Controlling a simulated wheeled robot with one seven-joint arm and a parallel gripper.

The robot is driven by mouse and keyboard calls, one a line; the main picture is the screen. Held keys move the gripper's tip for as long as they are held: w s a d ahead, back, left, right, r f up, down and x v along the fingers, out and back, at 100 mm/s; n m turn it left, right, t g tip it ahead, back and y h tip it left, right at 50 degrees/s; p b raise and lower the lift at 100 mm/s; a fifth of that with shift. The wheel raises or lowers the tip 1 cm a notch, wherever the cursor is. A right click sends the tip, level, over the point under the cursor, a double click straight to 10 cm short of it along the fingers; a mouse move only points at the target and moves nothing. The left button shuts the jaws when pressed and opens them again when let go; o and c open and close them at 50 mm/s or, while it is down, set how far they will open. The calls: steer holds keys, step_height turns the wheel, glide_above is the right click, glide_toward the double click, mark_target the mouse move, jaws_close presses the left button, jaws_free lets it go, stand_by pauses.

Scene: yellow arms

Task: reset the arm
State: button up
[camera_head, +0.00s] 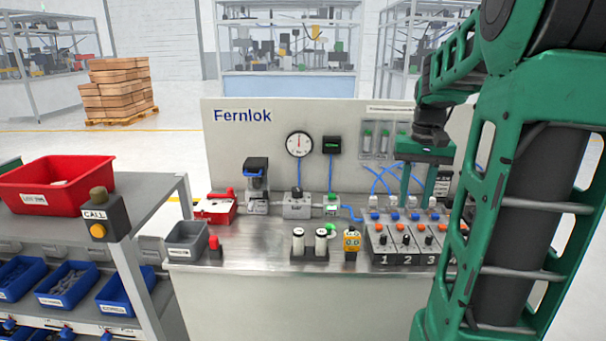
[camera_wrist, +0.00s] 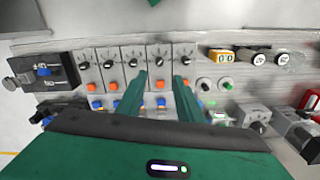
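My green arm reaches over the workbench (camera_head: 250,245) from the right side of the head view. My gripper (camera_head: 417,203) hangs with its fingers pointing down above the numbered valve block (camera_head: 385,258). In the wrist view my gripper (camera_wrist: 161,82) has its two fingers apart, with nothing between them. Past the fingertips is a row of grey modules with black knobs and orange buttons (camera_wrist: 112,87). Blue fittings (camera_wrist: 97,104) show near the fingers. I cannot tell exactly how high the fingertips are above the block.
The bench's back panel (camera_head: 240,140) stands behind the gripper and carries a round gauge (camera_head: 299,144). A yellow counter (camera_head: 351,241) and two silver cylinders (camera_head: 309,243) stand left of the block. A red bin (camera_head: 60,183) is on the left rack. Bare bench metal lies at front centre.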

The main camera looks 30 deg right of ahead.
steer(key=s+a+f+n, duration=0.1)
steer(key=s+a+f, duration=0.3)
steer(key=s+a, duration=0.3)
steer(key=s+a+f+n, duration=0.1)
steer(key=s+a+f, duration=0.2)
steer(key=s+a, duration=0.4)
steer(key=a, duration=0.2)
steer(key=shift+s+a+f, duration=0.2)
steer(key=shift+a+f, duration=0.15)
steer(key=shift+f, duration=0.05)
steer(key=shift+w+f, duration=0.25)
steer(key=shift+w, duration=0.35)
